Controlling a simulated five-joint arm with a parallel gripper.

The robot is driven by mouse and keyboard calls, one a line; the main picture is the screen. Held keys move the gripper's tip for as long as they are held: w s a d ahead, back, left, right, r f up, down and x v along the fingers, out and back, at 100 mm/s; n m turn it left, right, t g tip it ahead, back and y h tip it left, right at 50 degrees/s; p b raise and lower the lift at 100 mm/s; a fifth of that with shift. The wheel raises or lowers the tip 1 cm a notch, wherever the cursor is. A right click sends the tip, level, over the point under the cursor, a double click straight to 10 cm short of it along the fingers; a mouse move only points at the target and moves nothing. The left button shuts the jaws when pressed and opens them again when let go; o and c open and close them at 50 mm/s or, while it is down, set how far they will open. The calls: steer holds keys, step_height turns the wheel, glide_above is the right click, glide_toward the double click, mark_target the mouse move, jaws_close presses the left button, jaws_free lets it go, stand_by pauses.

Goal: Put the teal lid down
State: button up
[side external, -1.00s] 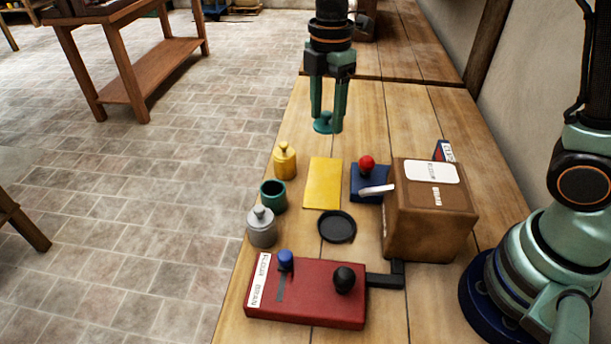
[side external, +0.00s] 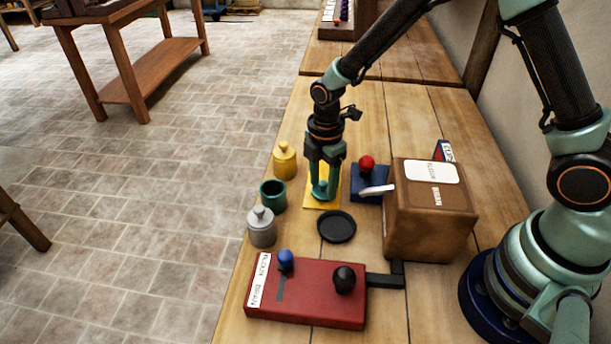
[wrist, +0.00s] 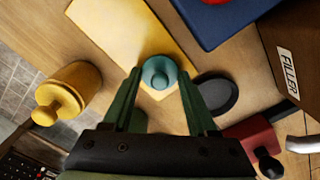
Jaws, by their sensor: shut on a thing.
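My gripper (side external: 321,187) points down and is shut on the teal lid (side external: 320,192), a small round lid with a knob. The lid shows between my fingertips in the wrist view (wrist: 160,73). It is at the near end of the yellow mat (side external: 311,204), seen against the mat (wrist: 112,28) near its edge in the wrist view. I cannot tell whether it touches the mat. The open teal pot (side external: 273,198) stands left of my gripper without a lid.
A yellow lidded pot (side external: 285,162) and a grey one (side external: 262,228) flank the teal pot. A black dish (side external: 337,227) lies in front of the mat. A blue box with a red knob (side external: 369,181), a brown box (side external: 432,220) and a red lever box (side external: 306,295) stand close by.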

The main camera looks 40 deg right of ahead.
steer(key=shift+f, duration=0.25)
steer(key=shift+f, duration=0.15)
steer(key=o, duration=1.3)
steer(key=shift+o, duration=0.2)
step_height(320, 180, up, 12)
step_height(320, 180, up, 8)
steer(key=m+t, duration=0.2)
steer(key=m, duration=0.5)
glide_above(323, 182)
steer(key=s+d, duration=0.4)
steer(key=s+d+r+m+t, duration=0.3)
steer(key=s+m, duration=0.4)
steer(key=m, duration=0.4)
steer(key=shift+s+d+r+t, duration=0.15)
steer(key=shift+d+r+t, duration=0.15)
steer(key=shift+d+r, duration=0.55)
